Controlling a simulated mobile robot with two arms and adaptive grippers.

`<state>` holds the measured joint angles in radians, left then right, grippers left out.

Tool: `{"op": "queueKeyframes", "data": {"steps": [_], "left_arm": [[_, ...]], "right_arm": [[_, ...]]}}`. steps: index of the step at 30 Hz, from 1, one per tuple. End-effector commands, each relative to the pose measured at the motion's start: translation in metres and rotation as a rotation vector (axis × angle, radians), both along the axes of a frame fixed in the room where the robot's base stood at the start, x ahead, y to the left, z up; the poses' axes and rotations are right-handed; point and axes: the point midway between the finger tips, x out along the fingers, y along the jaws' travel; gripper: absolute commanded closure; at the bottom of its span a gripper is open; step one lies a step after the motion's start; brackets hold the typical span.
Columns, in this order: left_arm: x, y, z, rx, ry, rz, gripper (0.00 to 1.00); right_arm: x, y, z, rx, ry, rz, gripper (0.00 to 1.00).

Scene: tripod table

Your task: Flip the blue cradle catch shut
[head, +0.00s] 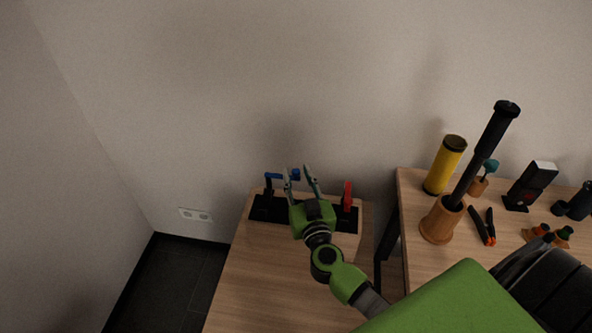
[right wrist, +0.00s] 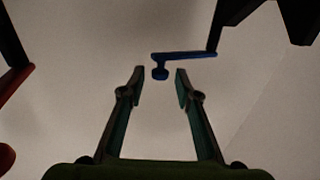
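The black cradle (head: 262,208) stands on the small wooden table on the left. The blue catch (head: 272,176) is at its left end, with its arm sticking out sideways to a small knob; the red catch (head: 347,195) stands upright at its right end. My right gripper (head: 298,170) is open over the cradle's middle and hides part of it. In the right wrist view the blue catch (right wrist: 185,55) reaches in from the right, and its knob appears between the tips of my open right gripper (right wrist: 160,73). I cannot tell whether they touch. My left gripper is out of view.
A second wooden table (head: 415,271) on the right holds a yellow cylinder (head: 444,165), a black pole in a wooden base (head: 440,222), orange-handled pliers (head: 485,227) and other small items. The small table's front (head: 262,285) is clear. A wall stands behind.

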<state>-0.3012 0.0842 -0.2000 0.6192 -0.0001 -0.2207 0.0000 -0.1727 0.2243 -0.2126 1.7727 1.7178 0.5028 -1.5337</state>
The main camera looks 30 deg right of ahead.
Motion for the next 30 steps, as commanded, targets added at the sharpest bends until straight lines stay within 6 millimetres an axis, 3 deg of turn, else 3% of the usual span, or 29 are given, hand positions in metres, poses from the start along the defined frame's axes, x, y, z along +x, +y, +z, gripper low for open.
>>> {"op": "queueKeyframes", "data": {"steps": [4,15,19,30], "left_arm": [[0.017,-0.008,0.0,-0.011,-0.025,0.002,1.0],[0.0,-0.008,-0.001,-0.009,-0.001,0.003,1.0],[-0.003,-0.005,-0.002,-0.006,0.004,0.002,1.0],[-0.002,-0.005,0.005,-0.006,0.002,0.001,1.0]], "right_arm": [[0.015,-0.004,0.0,-0.002,0.001,0.0,0.7],[0.021,-0.006,0.0,-0.001,0.0,0.0,0.7],[0.02,-0.006,0.0,-0.001,0.0,0.0,1.0],[0.023,-0.009,0.001,0.0,0.002,-0.015,1.0]]}}
